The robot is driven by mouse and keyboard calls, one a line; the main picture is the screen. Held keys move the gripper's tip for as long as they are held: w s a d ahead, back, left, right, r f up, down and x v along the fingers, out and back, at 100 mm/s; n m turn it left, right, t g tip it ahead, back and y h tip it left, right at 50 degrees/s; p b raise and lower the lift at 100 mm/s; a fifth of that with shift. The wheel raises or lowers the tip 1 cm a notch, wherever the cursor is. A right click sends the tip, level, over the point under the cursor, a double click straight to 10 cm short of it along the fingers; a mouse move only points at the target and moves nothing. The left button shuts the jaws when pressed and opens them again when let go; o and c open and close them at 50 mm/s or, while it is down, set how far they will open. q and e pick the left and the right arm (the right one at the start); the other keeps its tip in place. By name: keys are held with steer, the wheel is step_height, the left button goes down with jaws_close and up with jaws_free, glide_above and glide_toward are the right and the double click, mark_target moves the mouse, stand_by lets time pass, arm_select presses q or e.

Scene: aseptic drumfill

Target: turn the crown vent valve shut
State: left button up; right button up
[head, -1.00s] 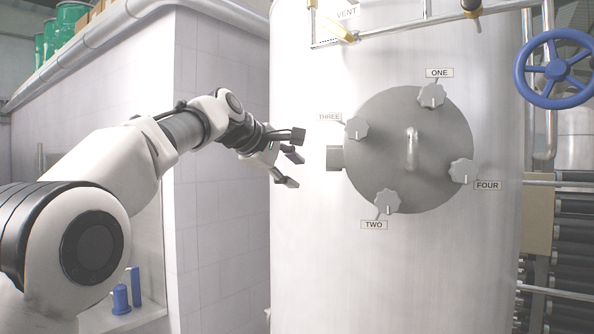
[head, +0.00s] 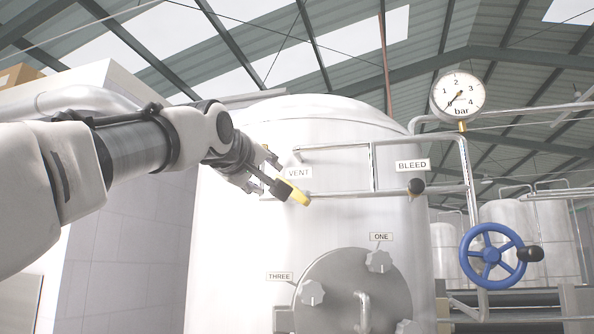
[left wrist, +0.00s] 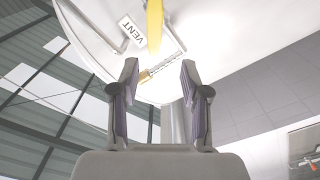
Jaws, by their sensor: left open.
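The vent valve's yellow lever (head: 298,196) sits on a thin pipe high on the steel tank, below the VENT label (head: 299,172). It slants down to the right. In the left wrist view the yellow lever (left wrist: 155,25) lies beyond my fingertips, with a brass-coloured fitting (left wrist: 150,74) near it and the VENT label (left wrist: 133,31) beside it. My left gripper (head: 272,172) is close to the lever on its left and partly overlaps it in the head view. Its two fingers (left wrist: 160,78) are spread with nothing between them. Contact with the lever cannot be told. My right gripper is not in view.
Thin pipes (head: 372,168) frame the valve, with a BLEED label (head: 412,165) and a dark knob (head: 417,186) to the right. A gauge (head: 458,95) and a blue handwheel (head: 492,256) stand further right. The round hatch (head: 345,275) with knobs is below.

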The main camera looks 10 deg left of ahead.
arm_select(q)
steer(key=w+d+p, duration=0.1)
steer(key=w, duration=0.2)
steer(key=w+d+p, duration=0.1)
steer(key=w+d, duration=0.1)
steer(key=w, duration=0.1)
steer(key=w+d+p, duration=0.1)
steer(key=w, duration=0.2)
steer(key=shift+w+d+f+p, duration=0.2)
steer(key=shift+w+f+p, duration=0.1)
steer(key=shift+w+a+p, duration=0.15)
steer(key=shift+w+p, duration=0.15)
steer(key=shift+w, duration=0.25)
steer(key=shift+s+a, duration=0.2)
steer(key=shift+a, duration=0.35)
steer(key=shift+s+a, duration=0.2)
steer(key=shift+a, duration=0.3)
steer(key=shift+s+a, duration=0.2)
steer(key=shift+s, duration=0.1)
steer(key=shift+d, duration=0.15)
steer(key=shift+c, duration=0.4)
steer(key=shift+w+d+f, duration=0.1)
steer(key=shift+w+d, duration=0.3)
steer(key=shift+d, duration=0.15)
jaws_close()
steer(key=shift+a, duration=0.15)
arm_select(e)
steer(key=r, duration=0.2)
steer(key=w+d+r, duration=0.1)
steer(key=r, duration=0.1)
